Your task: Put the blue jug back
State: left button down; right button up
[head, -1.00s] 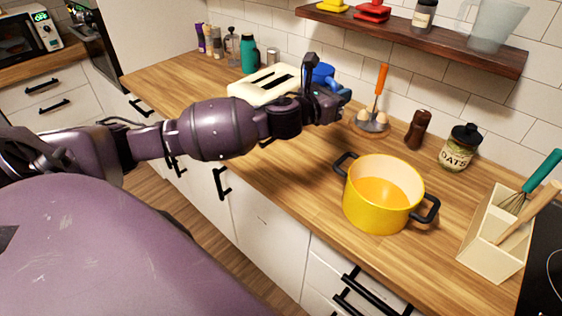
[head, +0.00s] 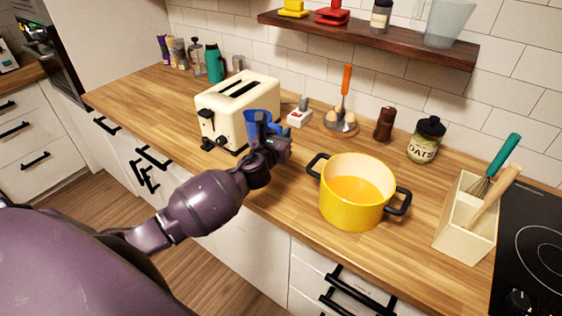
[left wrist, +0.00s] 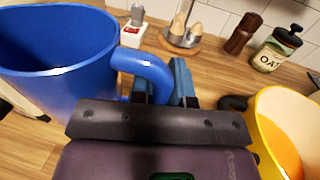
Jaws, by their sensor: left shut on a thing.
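The blue jug (head: 257,122) is in front of the cream toaster's right side in the head view, partly hidden by my left gripper (head: 274,143). In the left wrist view the jug (left wrist: 62,62) fills the upper left, its open mouth facing up and its curved handle reaching toward the fingers. My left gripper (left wrist: 160,88) is shut on this handle. I cannot tell whether the jug's base touches the counter. My right gripper is not in view.
The toaster (head: 230,110) stands close behind the jug. A yellow pot (head: 352,205) stands to the right. An egg holder (head: 341,127), a brown mill (head: 384,124) and an oats jar (head: 427,140) line the wall. A dark shelf (head: 375,40) hangs above.

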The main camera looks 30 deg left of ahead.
pick_arm(q)
notch_tip(320, 180, down, 7)
jog(key=shift+r+b, duration=0.1)
jog(key=shift+b, duration=0.4)
notch_tip(320, 180, down, 3)
jog(key=shift+b, duration=1)
jog(key=shift+f, duration=0.2)
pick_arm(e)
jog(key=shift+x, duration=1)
pick_arm(q)
jog(key=shift+f+b, duration=0.2)
jog(key=shift+b, duration=0.15)
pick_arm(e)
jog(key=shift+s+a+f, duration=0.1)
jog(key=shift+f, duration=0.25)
pick_arm(q)
jog(key=c, duration=1.1)
grip_release()
jog(key=shift+c, duration=0.2)
jog(key=shift+o, duration=0.2)
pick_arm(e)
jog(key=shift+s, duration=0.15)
